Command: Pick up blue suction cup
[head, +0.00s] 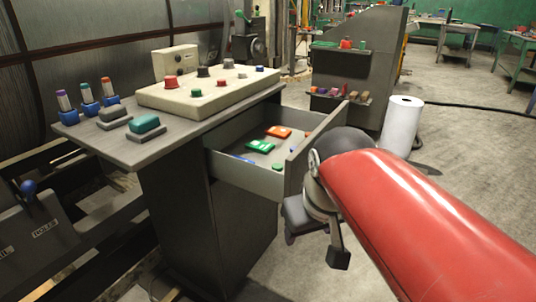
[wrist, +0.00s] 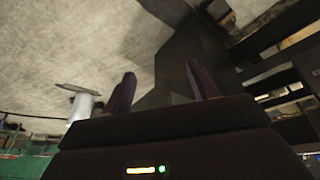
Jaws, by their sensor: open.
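No object is plainly recognisable as a blue suction cup. Small blue items lie in the open drawer (head: 235,178): a flat blue piece (head: 243,159) at its near left and a tiny bluish piece (head: 292,149) by the front panel. I cannot tell whether either is the suction cup. My gripper (head: 318,243) hangs outside the drawer, right of its front panel, partly hidden by my red arm. In the wrist view my gripper (wrist: 158,84) shows two fingers apart with nothing between them.
The drawer also holds an orange item (head: 279,132) and green items (head: 260,146). Above is a worktop with a button panel (head: 208,87), blue-based holders (head: 88,98) and a teal-topped block (head: 145,125). A white roll (head: 402,125) stands behind my arm. Floor at right is mostly clear.

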